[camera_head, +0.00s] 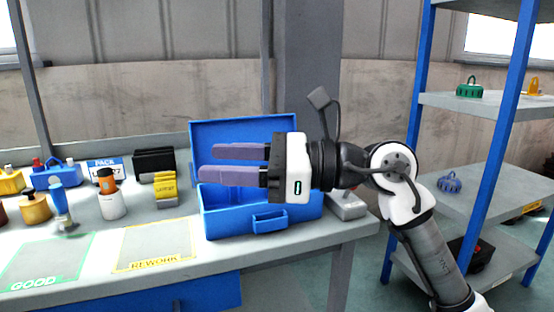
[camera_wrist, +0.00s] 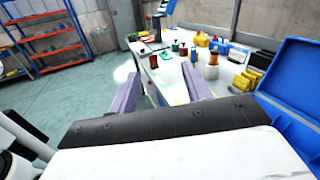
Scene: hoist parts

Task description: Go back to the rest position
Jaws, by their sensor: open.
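My gripper (camera_head: 231,163) is raised in front of the open blue case on the workbench, its two purple fingers pointing left. The fingers are apart with nothing between them. In the wrist view my gripper (camera_wrist: 160,92) also shows both fingers spread and empty, with the bench beyond. The blue case (camera_head: 262,221) stands at the bench's right end with its lid up. My gripper hides part of its lid and its inside.
The workbench (camera_head: 180,275) bears a green GOOD mat (camera_head: 50,258) and a yellow REWORK mat (camera_head: 155,245), both bare. Bottles, yellow blocks and a black holder (camera_head: 155,163) stand behind them. A blue-framed shelf (camera_head: 470,207) with hoist parts stands at right.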

